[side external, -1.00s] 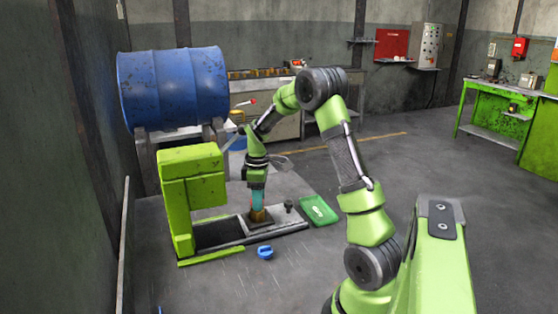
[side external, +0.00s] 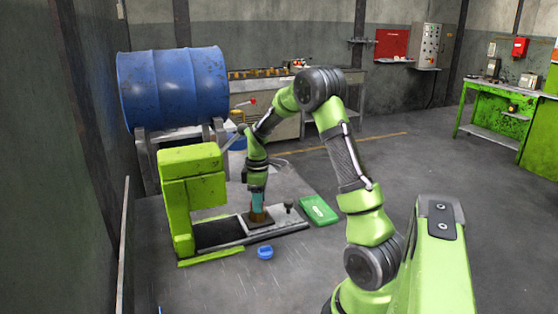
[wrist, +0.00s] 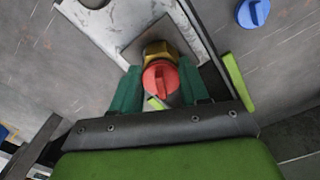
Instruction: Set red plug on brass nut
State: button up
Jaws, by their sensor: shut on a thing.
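The red plug (wrist: 160,78) sits between the two green fingers of my gripper (wrist: 161,92) in the wrist view. My gripper is shut on it. The brass nut (wrist: 160,49) shows just past the plug, on a square metal plate. The plug overlaps the nut's near edge in this view, and I cannot tell whether they touch. In the side view my gripper (side external: 257,206) points down over the brown-looking nut (side external: 258,217) on the plate. The plug is hidden there.
A blue plug (side external: 265,252) lies on the floor, also seen in the wrist view (wrist: 253,13). A green press (side external: 192,190) stands left of my gripper. A green tray (side external: 319,211) and a dark knob (side external: 289,204) are to the right. A blue drum (side external: 172,85) is behind.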

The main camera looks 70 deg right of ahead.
jog(key=shift+f, duration=0.2)
jog(key=o, duration=0.7)
jog(key=shift+o, duration=0.2)
jog(key=shift+r, duration=5.05)
